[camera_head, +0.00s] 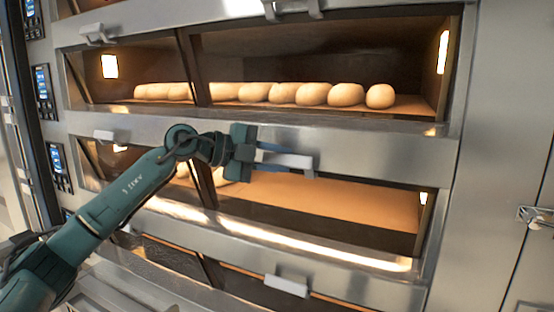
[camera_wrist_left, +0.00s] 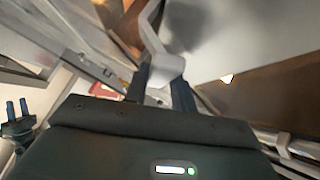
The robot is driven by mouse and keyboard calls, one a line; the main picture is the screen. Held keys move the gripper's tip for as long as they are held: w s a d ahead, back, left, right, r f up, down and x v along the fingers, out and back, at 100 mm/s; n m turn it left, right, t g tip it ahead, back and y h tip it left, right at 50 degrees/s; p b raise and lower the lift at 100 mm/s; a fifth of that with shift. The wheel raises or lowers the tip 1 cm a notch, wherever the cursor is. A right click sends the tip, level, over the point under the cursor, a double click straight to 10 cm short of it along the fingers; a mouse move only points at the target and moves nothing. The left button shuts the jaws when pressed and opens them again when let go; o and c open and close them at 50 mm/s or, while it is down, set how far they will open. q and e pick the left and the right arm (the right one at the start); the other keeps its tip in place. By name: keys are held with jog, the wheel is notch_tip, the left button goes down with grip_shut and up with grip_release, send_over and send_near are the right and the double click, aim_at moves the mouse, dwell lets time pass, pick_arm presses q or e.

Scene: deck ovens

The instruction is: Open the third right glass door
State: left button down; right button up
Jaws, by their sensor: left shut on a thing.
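My left gripper (camera_head: 258,158) is shut on the pale handle (camera_head: 290,160) at the top of the right glass door (camera_head: 330,205) of the middle visible deck. The left wrist view shows the handle (camera_wrist_left: 165,68) between the fingers of my left gripper (camera_wrist_left: 162,88). The door looks closed or nearly so; how far it is tilted I cannot tell. Its lit deck behind the glass looks mostly bare, with rolls at the left. My right gripper (camera_wrist_left: 17,112) shows at the left edge of the left wrist view, fingers apart and empty.
The deck above holds a row of bread rolls (camera_head: 312,93). Another handle (camera_head: 287,285) sits on the deck below. Control panels (camera_head: 57,165) line the left side. A steel cabinet with a latch (camera_head: 535,215) stands at the right.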

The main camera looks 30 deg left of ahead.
jog(key=shift+f, duration=0.1)
